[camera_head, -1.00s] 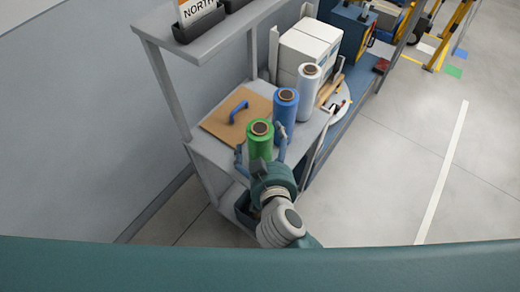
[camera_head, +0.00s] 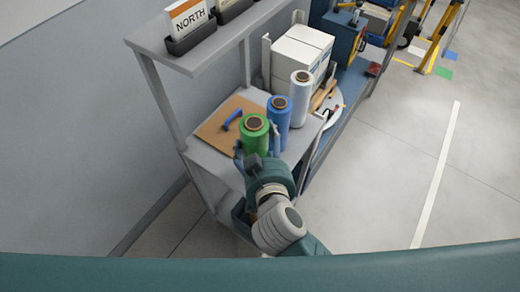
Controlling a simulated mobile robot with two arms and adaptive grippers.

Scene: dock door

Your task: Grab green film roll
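The green film roll (camera_head: 255,138) stands upright at the front corner of the grey shelf unit. My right gripper (camera_head: 257,150), on the arm reaching up from the lower right, has one finger on each side of it and is shut on it. The roll looks slightly raised; its lower end is hidden behind the gripper. A blue film roll (camera_head: 278,116) stands close behind it, and a white film roll (camera_head: 300,100) stands farther back. My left gripper is not in view.
White boxes (camera_head: 297,55) stand behind. An upper shelf (camera_head: 205,48) with a NORTH sign (camera_head: 190,17) overhangs at left. The floor (camera_head: 390,160) to the right is clear.

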